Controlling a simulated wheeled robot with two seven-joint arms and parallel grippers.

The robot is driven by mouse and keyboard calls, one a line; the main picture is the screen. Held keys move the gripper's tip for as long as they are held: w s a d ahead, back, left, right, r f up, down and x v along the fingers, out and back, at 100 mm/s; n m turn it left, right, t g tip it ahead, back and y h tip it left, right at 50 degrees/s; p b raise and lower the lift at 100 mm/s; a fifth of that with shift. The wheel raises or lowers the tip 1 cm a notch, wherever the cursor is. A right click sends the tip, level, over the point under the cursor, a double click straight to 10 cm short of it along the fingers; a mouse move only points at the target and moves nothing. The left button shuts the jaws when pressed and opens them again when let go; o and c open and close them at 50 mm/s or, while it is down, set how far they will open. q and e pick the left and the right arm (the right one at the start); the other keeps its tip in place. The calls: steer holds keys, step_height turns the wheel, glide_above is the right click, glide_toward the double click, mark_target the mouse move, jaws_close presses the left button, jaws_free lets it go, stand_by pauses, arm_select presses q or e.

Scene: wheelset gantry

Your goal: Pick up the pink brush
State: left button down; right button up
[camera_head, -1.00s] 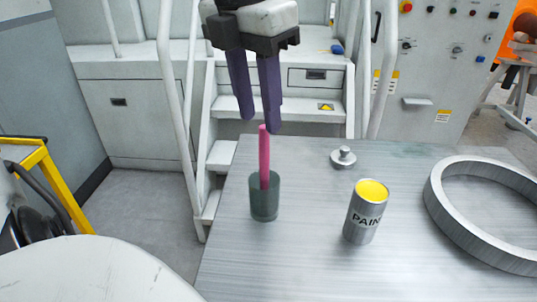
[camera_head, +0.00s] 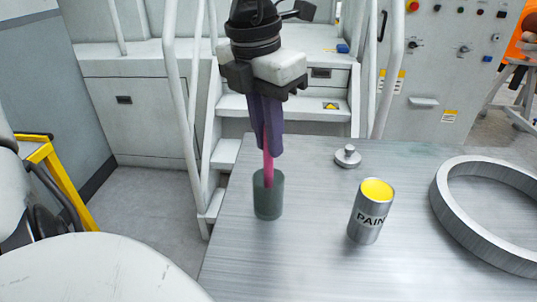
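The pink brush (camera_head: 268,168) stands upright in a dark grey-green cup (camera_head: 268,203) near the left edge of the metal table. Only a short stretch of its handle shows between the fingers and the cup; its lower end is inside the cup. My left gripper (camera_head: 270,148) points down from above, its purple fingers closed together around the upper part of the handle. The fingers hide the handle's top. My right gripper is not in view.
A paint can (camera_head: 369,215) with a yellow top stands right of the cup. A small metal knobbed piece (camera_head: 347,156) lies behind it, and a large metal ring (camera_head: 450,215) is at the right. White stairs (camera_head: 228,152) with railings stand behind the table (camera_head: 310,265).

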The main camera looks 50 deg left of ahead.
arm_select(q)
step_height(320, 180, up, 10)
steer(key=shift+p, duration=0.55)
stand_by(0.8)
